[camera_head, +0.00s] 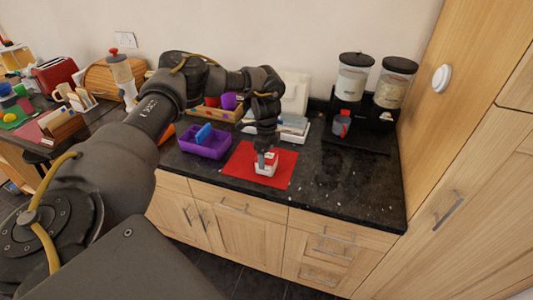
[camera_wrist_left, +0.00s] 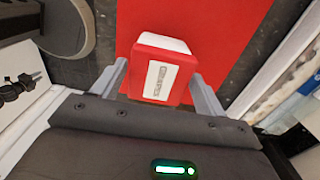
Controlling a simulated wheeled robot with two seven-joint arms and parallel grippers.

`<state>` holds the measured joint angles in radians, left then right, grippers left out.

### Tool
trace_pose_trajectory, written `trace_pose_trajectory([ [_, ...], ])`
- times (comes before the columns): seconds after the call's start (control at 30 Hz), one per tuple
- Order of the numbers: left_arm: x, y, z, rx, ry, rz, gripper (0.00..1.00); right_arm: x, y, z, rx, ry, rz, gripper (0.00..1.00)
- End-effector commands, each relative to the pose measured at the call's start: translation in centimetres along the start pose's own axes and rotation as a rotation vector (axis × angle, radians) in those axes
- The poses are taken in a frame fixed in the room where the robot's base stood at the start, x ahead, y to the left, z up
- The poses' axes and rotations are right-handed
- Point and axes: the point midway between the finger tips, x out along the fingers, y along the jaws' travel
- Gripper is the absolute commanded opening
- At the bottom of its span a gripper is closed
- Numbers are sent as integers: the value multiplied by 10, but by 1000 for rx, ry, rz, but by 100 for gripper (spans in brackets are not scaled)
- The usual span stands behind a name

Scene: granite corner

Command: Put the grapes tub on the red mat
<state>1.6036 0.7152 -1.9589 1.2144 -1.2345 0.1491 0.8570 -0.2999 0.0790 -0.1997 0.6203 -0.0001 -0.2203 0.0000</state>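The grapes tub (camera_head: 265,167) is a small white and red tub with a label. It stands on the red mat (camera_head: 241,168) on the dark counter, near the mat's middle. In the left wrist view the tub (camera_wrist_left: 160,68) shows its red face and white label, with the red mat (camera_wrist_left: 222,25) behind it. My left gripper (camera_head: 264,156) is low over the mat at the tub. Its fingers (camera_wrist_left: 158,72) stand on both sides of the tub, with a visible gap at the left finger, so it looks open. My right gripper is out of view.
A purple bin (camera_head: 206,145) with a blue item stands left of the mat. White containers (camera_head: 293,127) are behind it. Two cereal dispensers (camera_head: 354,77) stand at the back right with a grey and red container (camera_head: 341,124). The counter front right is clear.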

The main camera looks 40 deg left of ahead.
Motion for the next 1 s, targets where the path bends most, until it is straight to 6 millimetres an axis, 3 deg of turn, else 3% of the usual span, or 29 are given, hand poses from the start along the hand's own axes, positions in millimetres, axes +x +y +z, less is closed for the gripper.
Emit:
trace_pose_trajectory([
  [0.47,-8,-1,0,0,1,-2,83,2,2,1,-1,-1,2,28],
  [0.77,-67,-1,-1,0,3,-4,83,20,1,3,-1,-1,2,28],
  [1.0,-111,-1,0,1,0,-4,83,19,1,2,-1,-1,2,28],
])
